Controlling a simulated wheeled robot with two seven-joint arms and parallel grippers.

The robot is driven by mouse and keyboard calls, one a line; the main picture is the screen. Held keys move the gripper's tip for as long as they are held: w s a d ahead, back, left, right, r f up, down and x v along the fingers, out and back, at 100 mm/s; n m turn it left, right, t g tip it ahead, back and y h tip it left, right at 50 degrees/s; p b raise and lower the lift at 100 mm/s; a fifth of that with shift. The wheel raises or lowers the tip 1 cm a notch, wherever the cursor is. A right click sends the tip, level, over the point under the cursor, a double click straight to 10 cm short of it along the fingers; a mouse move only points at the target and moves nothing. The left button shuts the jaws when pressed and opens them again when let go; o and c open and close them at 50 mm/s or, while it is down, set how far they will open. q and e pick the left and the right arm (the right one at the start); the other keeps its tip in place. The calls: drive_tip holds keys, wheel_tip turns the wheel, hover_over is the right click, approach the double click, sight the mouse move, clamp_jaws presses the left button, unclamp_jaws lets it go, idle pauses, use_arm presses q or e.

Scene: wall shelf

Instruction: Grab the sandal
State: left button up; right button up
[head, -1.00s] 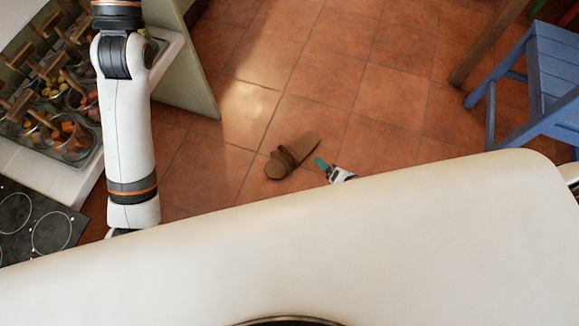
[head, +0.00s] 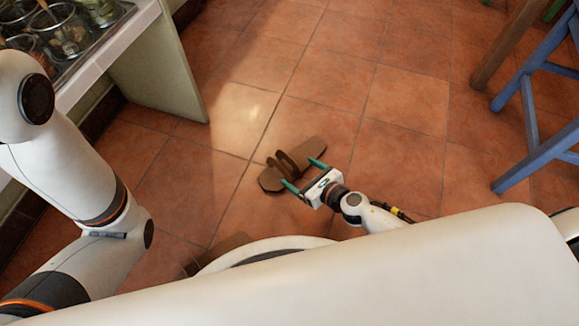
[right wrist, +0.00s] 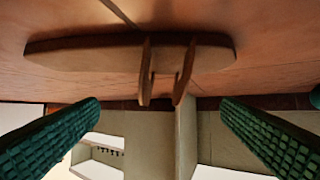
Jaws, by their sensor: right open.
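A brown sandal (head: 307,154) with a strap lies on the tiled floor in the middle of the head view. My right gripper (head: 304,174) is open, with its two green fingers pointing at the sandal, one on each side of the strap. In the right wrist view the sandal (right wrist: 90,53) spans the upper middle, and its strap pieces show between the open green fingers (right wrist: 160,125). Nothing is between the fingertips that they touch, as far as I can see. My left arm shows at the left of the head view, but its gripper is not visible.
A counter (head: 125,42) with jars and its side panel (head: 160,75) stand at the upper left. A blue chair (head: 535,110) and a wooden leg (head: 505,50) are at the right. The floor around the sandal is clear.

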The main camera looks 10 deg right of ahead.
sight(288, 166)
drive_tip(key=x, duration=0.3)
drive_tip(key=b+x, duration=0.2)
drive_tip(key=x, duration=0.2)
drive_tip(key=shift+a+f, duration=0.15)
drive_tip(key=shift+f, duration=0.15)
drive_tip(key=shift+w+a, duration=0.15)
drive_tip(key=shift+w, duration=0.15)
drive_tip(key=c, duration=1.2)
